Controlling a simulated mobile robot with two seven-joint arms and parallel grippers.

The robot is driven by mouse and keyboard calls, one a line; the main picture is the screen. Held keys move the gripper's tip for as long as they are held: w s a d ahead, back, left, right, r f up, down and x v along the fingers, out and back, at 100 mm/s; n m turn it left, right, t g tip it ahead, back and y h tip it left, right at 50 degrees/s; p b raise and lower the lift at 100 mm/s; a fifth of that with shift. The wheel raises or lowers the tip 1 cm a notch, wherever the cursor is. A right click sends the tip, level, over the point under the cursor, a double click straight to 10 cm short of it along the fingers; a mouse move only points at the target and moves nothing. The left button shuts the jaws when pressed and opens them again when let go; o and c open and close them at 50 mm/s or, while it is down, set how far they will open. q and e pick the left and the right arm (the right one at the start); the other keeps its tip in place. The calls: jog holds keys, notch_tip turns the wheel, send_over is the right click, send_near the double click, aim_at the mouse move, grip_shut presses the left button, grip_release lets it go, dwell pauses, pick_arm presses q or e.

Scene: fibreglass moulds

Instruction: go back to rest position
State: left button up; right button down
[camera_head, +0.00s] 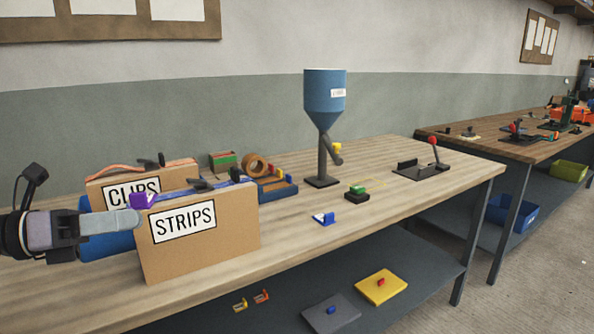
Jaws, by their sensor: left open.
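My left gripper (136,217) reaches in from the left edge, with its pale grey finger pointing right. It is open; I see nothing held in it. Its tip is beside the left edge of the cardboard box marked STRIPS (230,240) and overlaps it slightly in the picture. The finger also covers part of the box marked CLIPS (168,174) behind. A purple piece (143,200) shows just above the fingertip at the STRIPS box's top corner; I cannot tell whether they touch. My right gripper is not in view.
A blue hopper (325,92) stands on the wooden bench (285,239). A small blue-and-white piece (324,218), a green-topped block (357,193) and a red-knobbed lever device (424,171) lie nearby. The bench's front middle is clear. A yellow plate (380,287) is on the lower shelf.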

pick_arm(q)
jog(key=s+d+f+n+t+y+p, duration=0.15)
jog(key=f+n+t+y, duration=0.3)
jog(key=f+n, duration=0.65)
jog(key=s+d+f+n+t+y+p, duration=0.1)
jog(key=d+f+n+t+y+p, duration=0.45)
jog(key=n, duration=1.05)
jog(key=s+d+f+n+g+y, duration=0.2)
jog(key=s+f+n+g, duration=0.5)
jog(key=s+f+n, duration=0.6)
jog(key=s+f+y, duration=0.1)
jog(key=s+f, duration=0.2)
jog(key=f, duration=0.2)
jog(key=shift+s+g, duration=0.2)
jog(key=shift+g, duration=0.2)
